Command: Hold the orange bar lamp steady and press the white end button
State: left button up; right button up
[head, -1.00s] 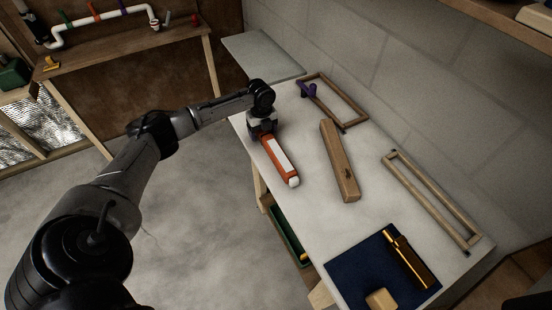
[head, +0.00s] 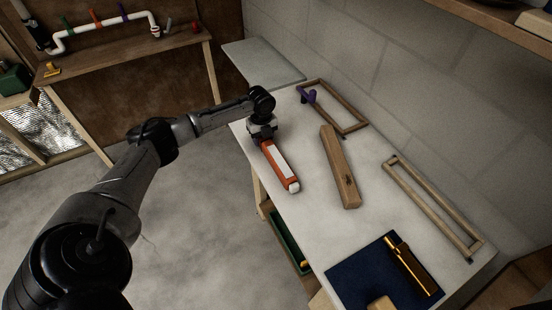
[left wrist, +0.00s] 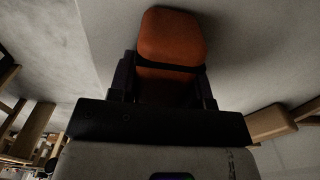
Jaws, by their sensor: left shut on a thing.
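The orange bar lamp (head: 276,163) with a long white strip lies on the white tabletop near its left edge. Its white end button (head: 293,186) faces the front, away from my gripper. My left gripper (head: 262,137) is shut on the lamp's far end. In the left wrist view, the lamp's orange end (left wrist: 172,38) shows between the dark fingers (left wrist: 165,85). The button is hidden in that view. My right gripper is in neither view.
A wooden block (head: 339,170) lies right of the lamp. Wooden frames (head: 430,205) lie along the wall, one with a purple clamp (head: 309,95). Bare tabletop surrounds the button end.

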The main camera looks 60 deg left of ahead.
aim_at(294, 188)
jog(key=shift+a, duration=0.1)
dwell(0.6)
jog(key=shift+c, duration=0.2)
